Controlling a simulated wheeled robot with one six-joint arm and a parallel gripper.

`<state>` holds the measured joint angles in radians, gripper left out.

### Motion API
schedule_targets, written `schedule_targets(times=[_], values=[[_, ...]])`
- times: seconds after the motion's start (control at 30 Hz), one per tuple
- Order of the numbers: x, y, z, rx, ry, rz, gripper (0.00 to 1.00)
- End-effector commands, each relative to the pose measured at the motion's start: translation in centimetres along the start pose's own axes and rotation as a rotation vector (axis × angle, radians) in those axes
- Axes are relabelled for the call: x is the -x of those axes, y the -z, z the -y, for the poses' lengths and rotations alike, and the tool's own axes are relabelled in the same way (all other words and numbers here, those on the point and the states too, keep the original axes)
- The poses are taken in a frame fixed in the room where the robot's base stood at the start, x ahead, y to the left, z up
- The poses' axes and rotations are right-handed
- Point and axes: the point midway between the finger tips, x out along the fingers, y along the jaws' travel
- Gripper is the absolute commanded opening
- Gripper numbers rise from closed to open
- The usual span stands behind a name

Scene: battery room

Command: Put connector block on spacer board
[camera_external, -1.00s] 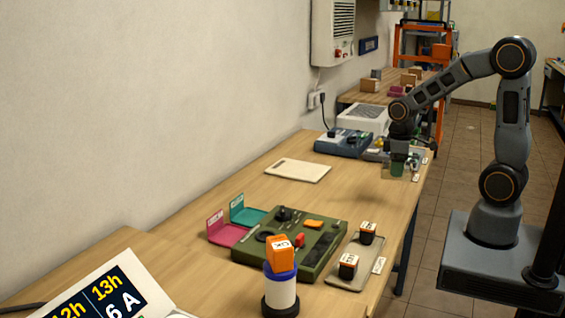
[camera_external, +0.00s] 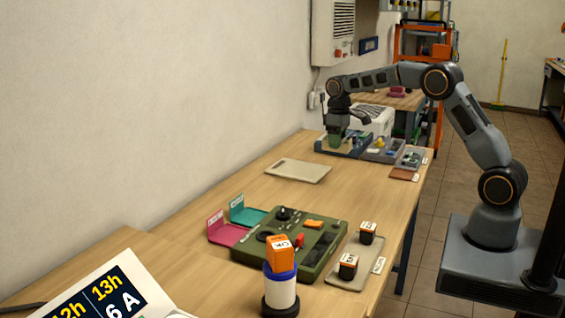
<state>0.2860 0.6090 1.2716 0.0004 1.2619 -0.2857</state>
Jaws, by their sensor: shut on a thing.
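My gripper (camera_external: 336,132) is at the far end of the bench, pointing down. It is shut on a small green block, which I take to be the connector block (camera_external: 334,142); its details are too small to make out. The block is in front of or over the blue-grey device by the wall; I cannot tell whether they touch. A flat cream board (camera_external: 298,170), likely the spacer board, lies bare on the bench, nearer the camera and left of my gripper.
A green control panel (camera_external: 318,228), a tray with two dark blocks (camera_external: 345,278) and an orange block on a white cylinder (camera_external: 281,290) stand nearer. Bench around the cream board is clear.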

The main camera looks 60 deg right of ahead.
Motion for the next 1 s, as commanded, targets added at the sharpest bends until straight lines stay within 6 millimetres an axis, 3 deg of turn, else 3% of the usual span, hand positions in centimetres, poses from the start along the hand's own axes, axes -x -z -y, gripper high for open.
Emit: schedule_targets(times=[0.2, 0.5, 1.0], values=[[-1.9, 4.6, -1.2, 0.0, 0.0, 0.001, 0.22], [-6.3, 8.7, -2.3, 0.001, 0.0, 0.0, 0.22], [-8.0, 10.2, -2.7, 0.001, -0.001, -0.002, 0.22]])
